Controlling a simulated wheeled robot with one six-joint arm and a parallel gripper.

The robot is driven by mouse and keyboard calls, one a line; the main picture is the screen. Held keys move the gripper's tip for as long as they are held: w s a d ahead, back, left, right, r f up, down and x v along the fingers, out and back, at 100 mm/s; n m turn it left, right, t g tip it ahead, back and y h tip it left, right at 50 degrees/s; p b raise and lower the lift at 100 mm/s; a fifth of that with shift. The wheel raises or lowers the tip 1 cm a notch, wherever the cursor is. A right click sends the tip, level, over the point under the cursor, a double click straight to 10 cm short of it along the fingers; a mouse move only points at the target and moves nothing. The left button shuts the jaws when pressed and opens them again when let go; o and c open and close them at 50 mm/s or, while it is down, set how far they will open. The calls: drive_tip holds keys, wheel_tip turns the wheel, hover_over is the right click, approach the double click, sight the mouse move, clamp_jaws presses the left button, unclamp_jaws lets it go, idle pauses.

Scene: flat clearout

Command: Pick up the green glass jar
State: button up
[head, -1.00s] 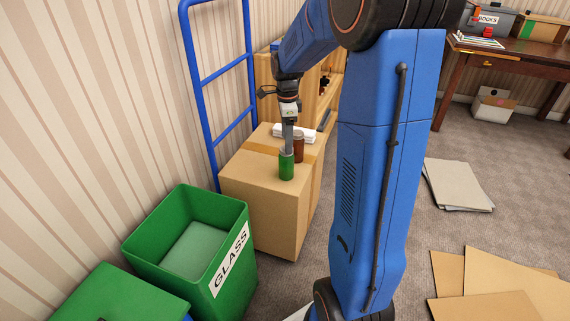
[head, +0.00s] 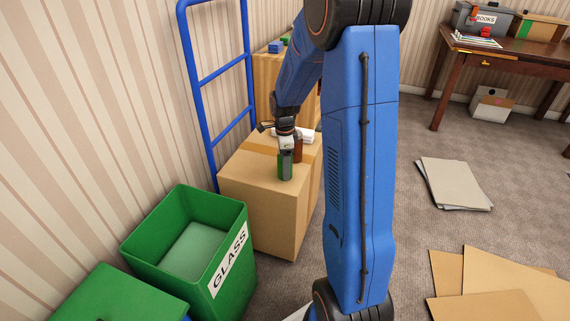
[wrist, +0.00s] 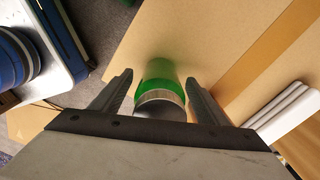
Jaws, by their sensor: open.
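The green glass jar (wrist: 160,72) with a metal lid stands on top of a cardboard box (head: 262,190). In the wrist view it sits between the two open fingers of my gripper (wrist: 158,95), with a gap visible on each side. In the head view my gripper (head: 285,165) is lowered over the jar, and its finger hides most of it; a strip of green (head: 279,166) shows at the left. A brown jar (head: 298,150) stands just behind, partly hidden by my gripper.
White rolled or folded items (head: 303,136) lie behind the jars on the box; they also show in the wrist view (wrist: 283,112). A green bin marked GLASS (head: 231,260) stands at the front left. A blue hand truck (head: 213,120) leans by the wall. Cardboard sheets (head: 500,285) lie on the floor.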

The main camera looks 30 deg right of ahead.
drive_tip(key=shift+f, duration=0.45)
drive_tip(key=c, duration=1.3)
drive_tip(key=shift+c, duration=0.2)
drive_tip(key=shift+r, duration=0.1)
